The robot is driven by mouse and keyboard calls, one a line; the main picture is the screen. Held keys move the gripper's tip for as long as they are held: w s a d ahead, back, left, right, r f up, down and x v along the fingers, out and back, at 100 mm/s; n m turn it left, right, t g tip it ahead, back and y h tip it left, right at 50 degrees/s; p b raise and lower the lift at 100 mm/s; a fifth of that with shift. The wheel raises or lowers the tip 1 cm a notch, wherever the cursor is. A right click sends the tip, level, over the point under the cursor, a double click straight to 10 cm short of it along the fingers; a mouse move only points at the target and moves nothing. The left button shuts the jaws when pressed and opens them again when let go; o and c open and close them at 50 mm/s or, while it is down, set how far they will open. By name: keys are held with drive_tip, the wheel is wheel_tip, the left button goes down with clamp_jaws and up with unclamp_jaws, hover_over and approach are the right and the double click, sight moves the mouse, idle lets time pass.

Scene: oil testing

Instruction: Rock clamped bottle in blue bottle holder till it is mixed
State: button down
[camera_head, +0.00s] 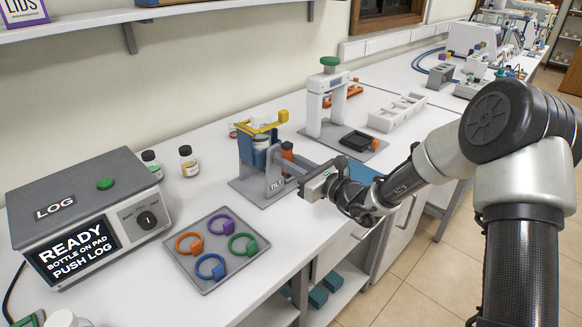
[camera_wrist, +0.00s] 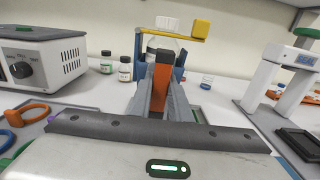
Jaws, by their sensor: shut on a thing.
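The blue bottle holder (camera_head: 253,152) stands on a grey base (camera_head: 246,190) marked TILT, near the middle of the bench. A yellow clamp bar (camera_head: 268,125) lies across its top. A clear bottle with a white cap (camera_wrist: 164,44) sits in the holder in the wrist view; its lower part is hidden. An orange handle (camera_wrist: 161,76) juts from the front of the holder toward me. My gripper (camera_head: 290,165) reaches in from the right. Its fingers (camera_wrist: 162,102) are shut on the orange handle. The holder looks about upright.
The LOG box (camera_head: 85,210) stands at left, its screen reading READY, BOTTLE ON PAD, PUSH LOG. A grey tray (camera_head: 232,270) with several coloured rings lies in front. Two small bottles (camera_head: 188,161) stand behind. A press marked SEAL (camera_head: 328,85) and a white rack (camera_head: 397,113) are at right.

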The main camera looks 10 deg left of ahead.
idle(0.4)
drive_tip(key=r+m+p, duration=0.1)
drive_tip(key=m+p, duration=0.1)
drive_tip(key=p, duration=0.1)
drive_tip(key=shift+m+p, duration=1.1)
drive_tip(key=shift+p, duration=0.1)
drive_tip(key=m+p, duration=0.2)
drive_tip(key=m, duration=0.1)
drive_tip(key=shift+f+m+p, duration=0.25)
drive_tip(key=shift+m+p, duration=0.05)
drive_tip(key=shift+p, duration=0.1)
drive_tip(key=shift+f+m, duration=0.3)
drive_tip(key=shift+m, duration=0.3)
